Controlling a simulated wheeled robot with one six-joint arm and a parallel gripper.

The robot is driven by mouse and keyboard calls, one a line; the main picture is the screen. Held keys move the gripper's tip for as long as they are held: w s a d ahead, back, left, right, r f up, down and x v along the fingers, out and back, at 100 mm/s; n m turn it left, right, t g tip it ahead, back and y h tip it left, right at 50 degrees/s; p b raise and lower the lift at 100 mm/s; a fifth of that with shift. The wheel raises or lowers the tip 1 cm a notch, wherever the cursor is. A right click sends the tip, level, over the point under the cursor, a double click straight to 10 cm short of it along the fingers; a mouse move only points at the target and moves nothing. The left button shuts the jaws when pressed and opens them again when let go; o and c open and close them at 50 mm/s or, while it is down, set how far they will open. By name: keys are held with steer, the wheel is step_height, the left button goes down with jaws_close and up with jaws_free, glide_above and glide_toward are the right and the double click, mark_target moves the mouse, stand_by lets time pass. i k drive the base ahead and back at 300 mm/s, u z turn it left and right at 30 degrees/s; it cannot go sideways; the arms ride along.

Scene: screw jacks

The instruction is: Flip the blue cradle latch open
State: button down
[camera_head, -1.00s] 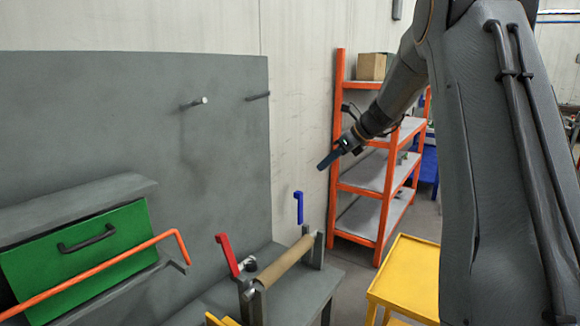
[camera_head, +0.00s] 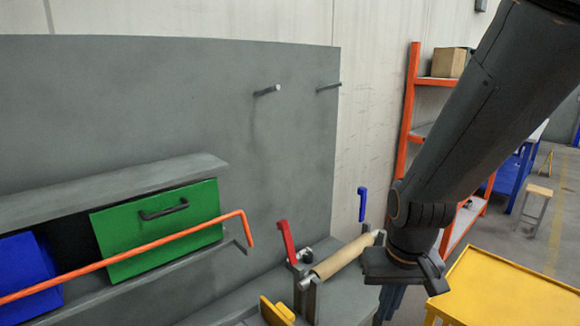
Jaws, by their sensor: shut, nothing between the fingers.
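The blue latch (camera_head: 362,204) stands upright at the far end of the cradle, behind the tan roller (camera_head: 342,257). A red latch (camera_head: 287,242) stands upright, tilted slightly left, at the cradle's near end. My gripper (camera_head: 391,302) hangs pointing down to the right of the roller, in front of and to the right of the blue latch and apart from it. Its fingers are shut and empty. The fingertips are low in the picture and partly hidden by the wrist.
A yellow cart (camera_head: 505,290) stands at the lower right, close to my arm. An orange bar (camera_head: 130,256) runs in front of the green box (camera_head: 150,235) and blue box (camera_head: 25,270) at left. Two pegs stick out of the grey panel (camera_head: 180,100). An orange shelf (camera_head: 409,110) stands behind my arm.

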mark_target(362, 191)
steer(key=z, duration=0.4)
steer(key=i, duration=0.85)
steer(key=u, duration=0.25)
